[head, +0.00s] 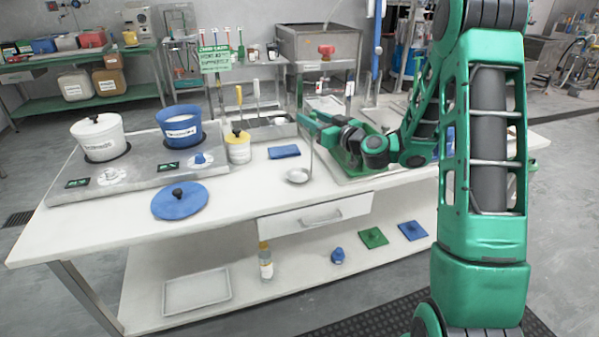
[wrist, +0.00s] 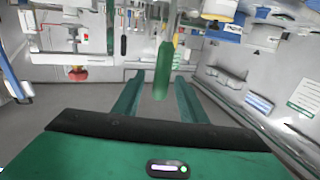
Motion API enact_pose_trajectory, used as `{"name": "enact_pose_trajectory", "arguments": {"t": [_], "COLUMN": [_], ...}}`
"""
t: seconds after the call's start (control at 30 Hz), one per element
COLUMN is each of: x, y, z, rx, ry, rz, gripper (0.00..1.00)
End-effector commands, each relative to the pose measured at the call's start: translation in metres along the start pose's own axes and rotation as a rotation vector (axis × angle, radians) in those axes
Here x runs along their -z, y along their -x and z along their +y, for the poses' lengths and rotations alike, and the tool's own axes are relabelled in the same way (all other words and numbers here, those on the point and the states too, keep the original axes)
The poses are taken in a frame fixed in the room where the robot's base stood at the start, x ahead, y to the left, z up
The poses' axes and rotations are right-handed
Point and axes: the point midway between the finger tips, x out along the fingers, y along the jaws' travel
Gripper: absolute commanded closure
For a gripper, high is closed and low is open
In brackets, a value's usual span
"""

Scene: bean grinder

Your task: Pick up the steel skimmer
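The steel skimmer shows in the head view as a round shallow bowl (head: 298,175) at the lower end of a thin upright rod, at the counter's front. I cannot tell whether the bowl touches the counter. My gripper (head: 310,122) is at the rod's upper end, with green fingers pointing left. In the wrist view a green handle (wrist: 163,72) lies between the two fingers of my gripper (wrist: 158,76). A gap shows on each side of it, so the gripper looks open around the handle. The handle's top in the head view is hidden among the green fingers.
A blue cloth (head: 284,152) and a yellow-and-white jar (head: 238,149) stand left of the skimmer. The hob (head: 140,174) bears a white pot (head: 99,140) and a blue pot (head: 180,128). A blue lid (head: 180,201) lies in front.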

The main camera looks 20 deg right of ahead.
Motion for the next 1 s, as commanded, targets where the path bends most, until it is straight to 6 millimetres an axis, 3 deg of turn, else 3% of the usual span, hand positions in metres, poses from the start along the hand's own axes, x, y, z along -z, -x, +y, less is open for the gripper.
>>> {"name": "enact_pose_trajectory", "arguments": {"t": [0.07,0.23,0.67,0.83,1.0], "x": [0.000,0.000,0.004,0.016,0.045], "y": [0.000,0.000,0.000,0.000,0.001], "z": [0.000,0.000,0.000,0.000,-0.001], "rx": [0.000,0.000,0.000,0.000,0.001], "ry": [0.000,-0.001,0.000,0.002,0.006], "rz": [0.000,0.000,0.001,0.003,0.006], "gripper": [0.62,1.00,1.00,1.00,1.00]}}
